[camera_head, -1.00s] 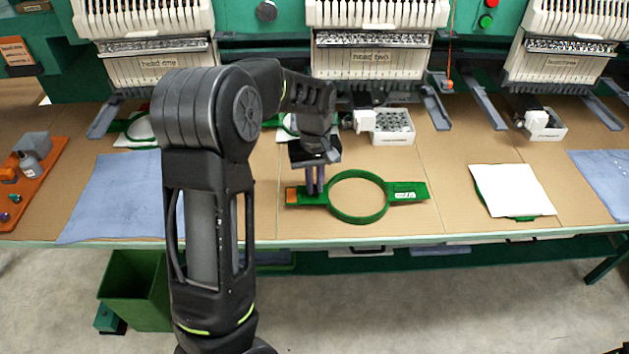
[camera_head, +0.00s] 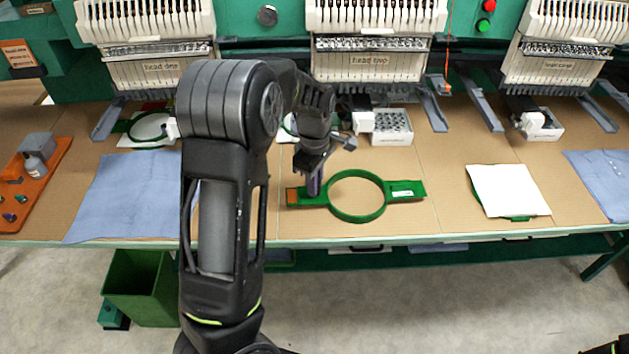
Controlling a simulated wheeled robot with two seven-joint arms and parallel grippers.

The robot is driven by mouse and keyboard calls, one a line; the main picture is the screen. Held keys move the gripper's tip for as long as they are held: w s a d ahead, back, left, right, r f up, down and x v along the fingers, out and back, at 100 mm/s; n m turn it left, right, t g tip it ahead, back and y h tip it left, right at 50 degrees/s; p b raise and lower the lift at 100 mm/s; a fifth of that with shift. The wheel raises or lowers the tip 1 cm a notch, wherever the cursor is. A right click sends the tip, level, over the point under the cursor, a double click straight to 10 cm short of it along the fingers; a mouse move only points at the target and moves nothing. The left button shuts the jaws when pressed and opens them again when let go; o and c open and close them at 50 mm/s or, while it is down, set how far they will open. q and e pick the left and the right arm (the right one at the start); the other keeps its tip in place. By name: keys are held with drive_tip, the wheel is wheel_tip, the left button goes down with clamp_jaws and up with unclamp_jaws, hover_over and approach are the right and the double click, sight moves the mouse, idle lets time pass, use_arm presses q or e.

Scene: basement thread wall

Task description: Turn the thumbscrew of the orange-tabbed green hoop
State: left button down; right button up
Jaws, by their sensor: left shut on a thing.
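The green hoop (camera_head: 383,203) lies flat on the brown table, with an orange tab (camera_head: 293,196) at its left end and a white label on its right arm. My left gripper (camera_head: 314,190) points down at the hoop's left side, between the orange tab and the ring. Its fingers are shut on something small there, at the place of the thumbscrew. The thumbscrew itself is hidden by the fingers. My right gripper does not show; only a dark piece at the bottom right corner is in view.
A white bobbin box (camera_head: 392,139) stands behind the hoop. A white cloth (camera_head: 508,190) on another green hoop lies to the right. Blue cloth (camera_head: 125,200) and an orange tool tray (camera_head: 38,195) lie to the left. Embroidery heads line the back.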

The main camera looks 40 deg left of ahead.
use_arm(q)
drive_tip(key=shift+n, duration=0.3)
drive_tip(key=c, duration=1.5)
unclamp_jaws()
drive_tip(key=shift+r, duration=0.1)
wheel_tip(320, 180, up, 8)
drive_tip(key=shift+f+b, duration=0.15)
drive_tip(key=shift+b, duration=0.15)
